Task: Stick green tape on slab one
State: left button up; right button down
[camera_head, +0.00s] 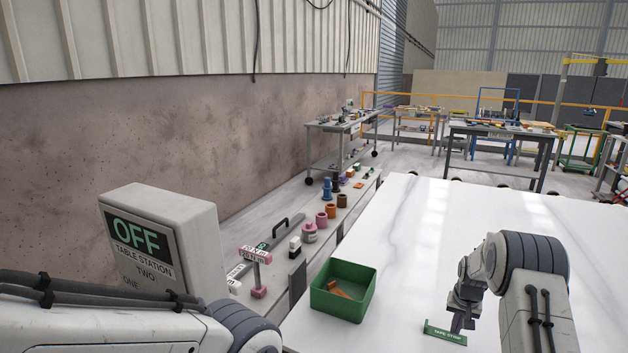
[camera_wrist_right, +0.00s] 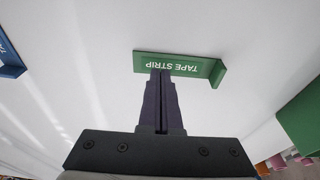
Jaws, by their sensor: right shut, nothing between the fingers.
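The green tape strip (camera_head: 440,333), lettered "TAPE STRIP", lies on the white stone slab (camera_head: 410,235). It also shows in the right wrist view (camera_wrist_right: 190,66), with a raised tab at its right end. My right gripper (camera_head: 457,326) points down at the strip, its closed fingertips (camera_wrist_right: 160,74) at the strip's near edge with nothing between them. Whether the tips touch the strip is unclear. My left arm shows at the lower left, but its gripper is out of view.
A green bin (camera_head: 362,306) with an orange-brown piece (camera_head: 338,290) stands at the slab's left edge. A blue piece (camera_wrist_right: 9,60) shows at the right wrist view's left edge. A station box reading "OFF" (camera_head: 165,240) stands left. The slab beyond my right gripper is clear.

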aim_at(453, 338)
jog(key=shift+f+b, duration=0.45)
jog(key=shift+f, duration=0.3)
jog(key=shift+s+f, duration=0.15)
jog(key=shift+f, duration=0.05)
dwell(1.0)
jog(key=shift+r, duration=0.1)
jog(key=shift+r+p, duration=2.25)
jog(key=shift+r, duration=1.35)
